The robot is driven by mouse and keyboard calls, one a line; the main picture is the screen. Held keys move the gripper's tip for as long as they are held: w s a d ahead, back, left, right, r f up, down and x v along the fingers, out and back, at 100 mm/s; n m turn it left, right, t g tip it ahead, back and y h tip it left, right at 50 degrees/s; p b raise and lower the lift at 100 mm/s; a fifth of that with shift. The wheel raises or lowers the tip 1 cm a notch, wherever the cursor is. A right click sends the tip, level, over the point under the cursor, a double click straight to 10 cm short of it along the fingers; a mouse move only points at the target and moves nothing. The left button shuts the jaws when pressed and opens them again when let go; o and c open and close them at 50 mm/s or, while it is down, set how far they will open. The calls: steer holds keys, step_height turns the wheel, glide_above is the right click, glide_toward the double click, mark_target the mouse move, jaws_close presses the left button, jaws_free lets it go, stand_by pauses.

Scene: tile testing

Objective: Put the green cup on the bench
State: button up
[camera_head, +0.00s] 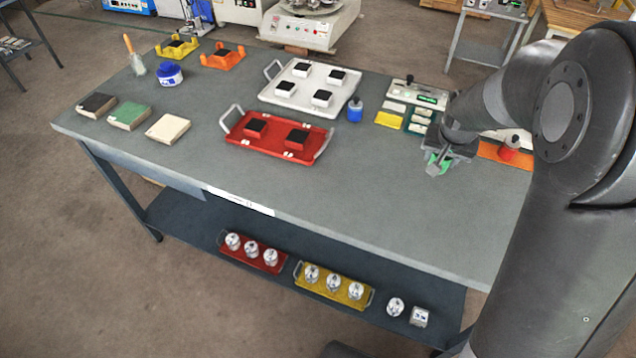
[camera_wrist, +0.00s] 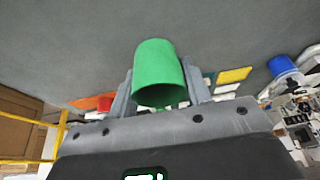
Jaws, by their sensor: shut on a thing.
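The green cup (camera_wrist: 157,70) is between the two fingers of my gripper (camera_wrist: 160,95) in the wrist view, and the fingers are shut on its sides. I cannot tell whether the cup touches the bench top.
A red tray (camera_head: 270,152) and a white tray (camera_head: 347,88) with dark-topped blocks stand left of my gripper. An orange mat with a red item (camera_head: 508,149) lies right. The front bench top is clear.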

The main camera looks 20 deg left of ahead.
steer(key=s+a+r+n+y, duration=0.1)
steer(key=s+a+r+n, duration=0.1)
steer(key=s+a, duration=0.3)
steer(key=s+a+r+n+y, duration=0.1)
steer(key=s+a+n, duration=0.4)
steer(key=a, duration=0.6)
steer(key=shift+s+r+g, duration=0.3)
steer(key=shift+s+r, duration=0.1)
steer(key=shift+s, duration=0.3)
steer(key=shift+a, duration=0.1)
glide_above(312, 185)
steer(key=s, duration=0.1)
steer(key=f, duration=0.4)
steer(key=d+f, duration=0.1)
steer(key=f, duration=0.2)
steer(key=shift+f, duration=1.8)
steer(key=shift+f, duration=0.15)
steer(key=o, duration=1)
steer(key=shift+s, duration=0.1)
